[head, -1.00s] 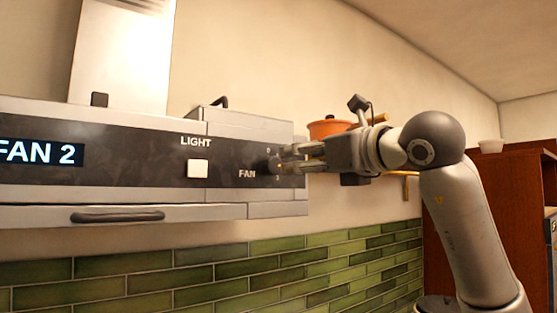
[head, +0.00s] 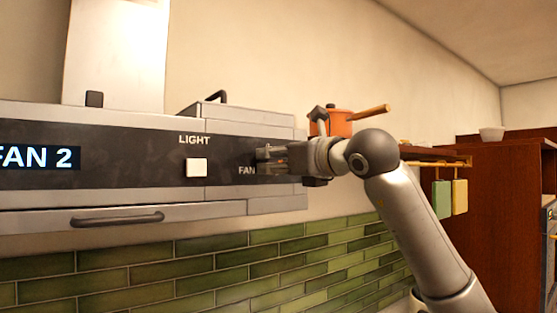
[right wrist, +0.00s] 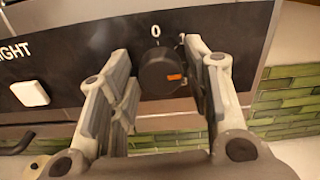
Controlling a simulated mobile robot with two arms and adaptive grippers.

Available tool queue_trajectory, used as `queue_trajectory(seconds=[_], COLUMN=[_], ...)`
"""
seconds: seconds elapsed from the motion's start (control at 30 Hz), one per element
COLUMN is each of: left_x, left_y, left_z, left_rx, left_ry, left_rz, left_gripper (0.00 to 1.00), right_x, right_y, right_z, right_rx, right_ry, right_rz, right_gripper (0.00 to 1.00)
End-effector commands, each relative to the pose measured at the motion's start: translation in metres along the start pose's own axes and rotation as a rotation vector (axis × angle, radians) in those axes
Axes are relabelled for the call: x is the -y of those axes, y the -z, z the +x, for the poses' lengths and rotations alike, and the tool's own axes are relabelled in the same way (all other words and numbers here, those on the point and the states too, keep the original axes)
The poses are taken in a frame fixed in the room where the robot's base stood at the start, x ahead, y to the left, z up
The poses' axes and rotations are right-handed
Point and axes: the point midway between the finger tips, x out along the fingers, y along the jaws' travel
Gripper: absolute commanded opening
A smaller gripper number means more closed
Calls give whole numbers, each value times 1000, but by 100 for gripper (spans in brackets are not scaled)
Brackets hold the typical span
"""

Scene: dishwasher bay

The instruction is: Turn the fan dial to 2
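The fan dial (right wrist: 160,72) is a round black knob with an orange mark on the range hood's dark panel. In the right wrist view the mark sits on the dial's right side, and a "0" is printed above it. My right gripper (right wrist: 156,62) is open, with one finger on each side of the dial and narrow gaps visible. In the head view my right gripper (head: 262,160) covers the dial beside the "FAN" label. The hood display (head: 38,158) reads "FAN 2". My left gripper is out of view.
A white light button (head: 197,168) is left of the dial. A handle bar (head: 117,219) runs along the hood's lower front. An orange pot (head: 336,122) stands behind my right wrist. Green tiles (head: 210,262) cover the wall below. A wooden cabinet (head: 505,210) stands at right.

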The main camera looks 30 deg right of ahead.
Motion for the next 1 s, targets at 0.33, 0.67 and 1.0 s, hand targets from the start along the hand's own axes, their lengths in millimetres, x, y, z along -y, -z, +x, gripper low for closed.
queue_trajectory(seconds=[0.33, 0.67, 1.0], left_x=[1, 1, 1], left_y=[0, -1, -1], left_z=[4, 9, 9], left_rx=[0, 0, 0], left_ry=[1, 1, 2], left_rz=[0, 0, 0], left_gripper=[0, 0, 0], right_x=[0, 1, 1], right_y=[1, -1, 0], right_z=[0, 0, 0], right_rx=[1, 1, 1], right_ry=[-1, 0, 0], right_rz=[20, 89, 88], right_gripper=[12, 12, 57])
